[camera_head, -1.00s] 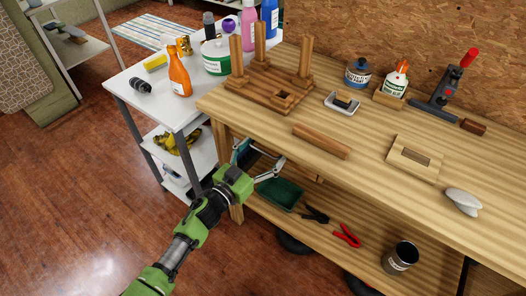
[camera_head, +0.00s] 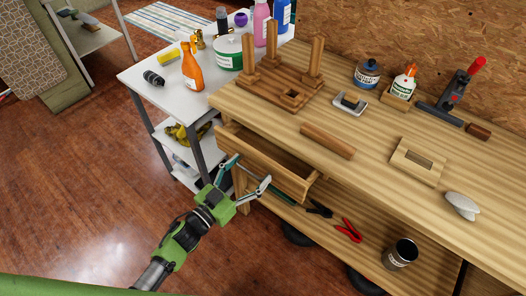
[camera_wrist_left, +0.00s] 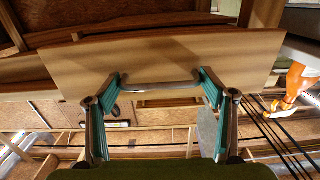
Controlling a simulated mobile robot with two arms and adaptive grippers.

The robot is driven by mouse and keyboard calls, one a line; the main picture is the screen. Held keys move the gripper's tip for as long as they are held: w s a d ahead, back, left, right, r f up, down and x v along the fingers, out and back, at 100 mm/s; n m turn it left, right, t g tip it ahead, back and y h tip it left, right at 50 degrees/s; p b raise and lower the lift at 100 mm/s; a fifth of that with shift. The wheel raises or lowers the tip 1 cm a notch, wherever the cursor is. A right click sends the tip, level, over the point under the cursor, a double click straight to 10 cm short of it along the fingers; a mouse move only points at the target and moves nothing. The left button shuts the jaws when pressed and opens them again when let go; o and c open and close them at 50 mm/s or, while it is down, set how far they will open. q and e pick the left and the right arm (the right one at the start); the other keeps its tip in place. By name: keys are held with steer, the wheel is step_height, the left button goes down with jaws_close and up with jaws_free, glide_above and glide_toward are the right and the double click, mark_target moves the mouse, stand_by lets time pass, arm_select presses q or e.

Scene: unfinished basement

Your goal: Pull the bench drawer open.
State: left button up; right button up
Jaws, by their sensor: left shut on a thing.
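The bench drawer (camera_head: 300,187) is a light wooden box under the left end of the bench top (camera_head: 388,199). It stands pulled out, and its inside shows from above. My left gripper (camera_head: 249,171) is in front of the drawer. In the left wrist view my left gripper (camera_wrist_left: 160,88) has its teal-padded fingers at the two ends of the grey bar handle (camera_wrist_left: 152,86) on the drawer front (camera_wrist_left: 190,54), shut on it. My right gripper is not in view.
A white cart (camera_head: 163,95) with bottles stands close left of the bench. The lower shelf (camera_head: 330,248) holds red-handled pliers (camera_head: 349,231) and a dark can (camera_head: 401,253). A wood block (camera_head: 328,140) lies on the bench top. The floor (camera_head: 85,185) at left is clear.

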arm_select(q)
steer(key=p+v, duration=0.2)
steer(key=v, duration=1)
steer(key=shift+s+a, duration=0.25)
steer(key=shift+a, duration=0.05)
steer(key=o, duration=1.2)
steer(key=shift+o, duration=0.4)
steer(key=v, duration=1.2)
